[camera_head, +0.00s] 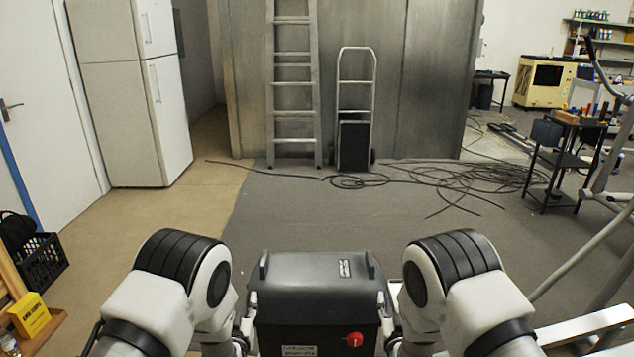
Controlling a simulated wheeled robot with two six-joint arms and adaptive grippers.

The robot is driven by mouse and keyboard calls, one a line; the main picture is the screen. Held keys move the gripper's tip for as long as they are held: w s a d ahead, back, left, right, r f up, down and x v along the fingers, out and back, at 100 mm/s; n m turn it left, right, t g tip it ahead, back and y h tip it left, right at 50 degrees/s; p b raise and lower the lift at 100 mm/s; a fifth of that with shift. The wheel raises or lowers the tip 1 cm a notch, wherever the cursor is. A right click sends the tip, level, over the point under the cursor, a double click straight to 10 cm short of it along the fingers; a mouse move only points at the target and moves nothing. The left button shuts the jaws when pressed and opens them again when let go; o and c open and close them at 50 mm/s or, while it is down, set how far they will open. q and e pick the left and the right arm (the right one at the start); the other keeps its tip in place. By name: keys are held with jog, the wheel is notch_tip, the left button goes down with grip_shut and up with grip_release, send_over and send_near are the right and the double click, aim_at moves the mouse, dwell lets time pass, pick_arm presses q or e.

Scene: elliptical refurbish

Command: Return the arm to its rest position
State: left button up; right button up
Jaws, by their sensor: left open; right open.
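My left arm (180,280) and my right arm (455,275) are folded at the bottom of the head view, one on each side of my dark base with its red button. The black-banded white joints face up and forward. The lower links run down out of the picture. Neither gripper's fingers can be made out; they are hidden below or behind the arm links. I see no object held by either arm.
Open grey floor (320,215) lies ahead. Black cables (460,175) are strewn across it. A ladder (293,90) and a hand truck (355,110) lean on a grey wall. A fridge (130,90) stands left. A metal frame (600,240) and a black cart (560,160) are right.

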pick_arm(q)
jog(key=s+a+f+g+p, duration=0.1)
jog(key=s+a+f+g, duration=0.3)
jog(key=s+f, duration=0.35)
jog(key=s+a+f+g, duration=0.4)
jog(key=s+f, duration=0.2)
jog(key=s, duration=0.3)
pick_arm(e)
jog(key=s+d+f+g, duration=0.4)
jog(key=s+f, duration=0.3)
jog(key=s, duration=0.1)
jog(key=s+d+f+g, duration=0.4)
jog(key=s+f, duration=0.2)
jog(key=s, duration=0.3)
pick_arm(q)
jog(key=s+f+g+h, duration=0.1)
jog(key=s+g, duration=0.8)
jog(key=s, duration=1.6)
jog(key=shift+s+d+f, duration=0.2)
jog(key=shift+s+f, duration=0.1)
jog(key=shift+f, duration=0.6)
pick_arm(e)
jog(key=s+f+g+y, duration=0.1)
jog(key=s+f+g, duration=0.2)
jog(key=s+g, duration=0.6)
jog(key=s, duration=1.6)
jog(key=shift+a+f, duration=0.15)
jog(key=shift+a, duration=0.1)
pick_arm(q)
jog(key=shift+c, duration=0.3)
